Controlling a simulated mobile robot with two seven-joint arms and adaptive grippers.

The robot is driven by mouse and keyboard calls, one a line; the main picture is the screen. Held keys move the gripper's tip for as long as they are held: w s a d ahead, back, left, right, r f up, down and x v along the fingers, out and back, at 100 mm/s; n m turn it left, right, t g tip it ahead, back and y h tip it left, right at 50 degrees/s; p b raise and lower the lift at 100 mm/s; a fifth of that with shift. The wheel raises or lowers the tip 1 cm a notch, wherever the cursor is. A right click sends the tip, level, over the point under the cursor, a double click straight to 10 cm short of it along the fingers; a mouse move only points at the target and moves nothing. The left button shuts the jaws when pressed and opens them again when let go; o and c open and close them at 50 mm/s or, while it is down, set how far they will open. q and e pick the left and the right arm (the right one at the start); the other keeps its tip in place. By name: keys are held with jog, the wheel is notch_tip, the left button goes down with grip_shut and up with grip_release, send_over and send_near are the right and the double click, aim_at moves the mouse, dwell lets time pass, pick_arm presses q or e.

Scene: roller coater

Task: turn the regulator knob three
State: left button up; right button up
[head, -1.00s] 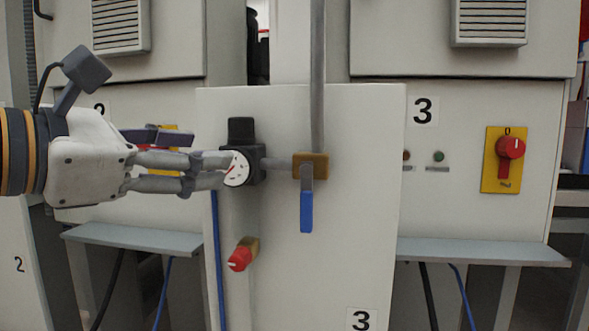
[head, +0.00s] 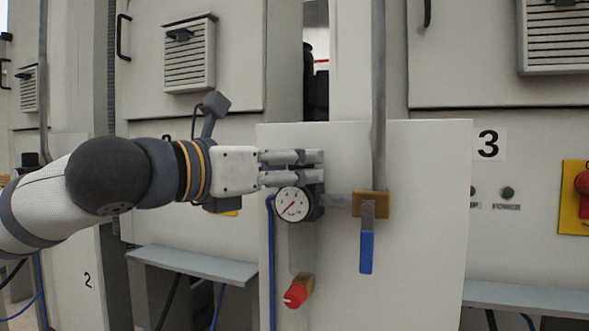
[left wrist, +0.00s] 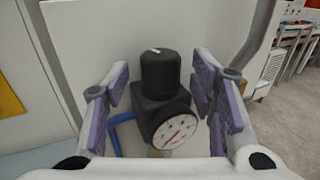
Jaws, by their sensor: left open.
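The regulator is a black body (left wrist: 165,112) with a round white gauge (head: 293,204), mounted on panel three (head: 425,220). Its black regulator knob (left wrist: 160,73), with a white mark on top, stands upright above the body in the left wrist view. In the head view the fingers mostly hide the knob. My left gripper (head: 318,165) reaches in from the left at the knob's height, above the gauge. In the left wrist view its open fingers stand on either side of the knob, with a visible gap on each side. My right gripper is not in view.
A blue-handled valve (head: 366,250) on a brass block sits right of the regulator. A red knob (head: 296,292) is below it. A blue hose (head: 271,262) runs down the panel's left side. A grey shelf (head: 195,263) juts out at the left.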

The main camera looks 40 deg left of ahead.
pick_arm(q)
jog(key=shift+r, duration=0.25)
jog(key=c, duration=1.1)
jog(key=shift+c, duration=0.2)
jog(key=shift+d, duration=0.1)
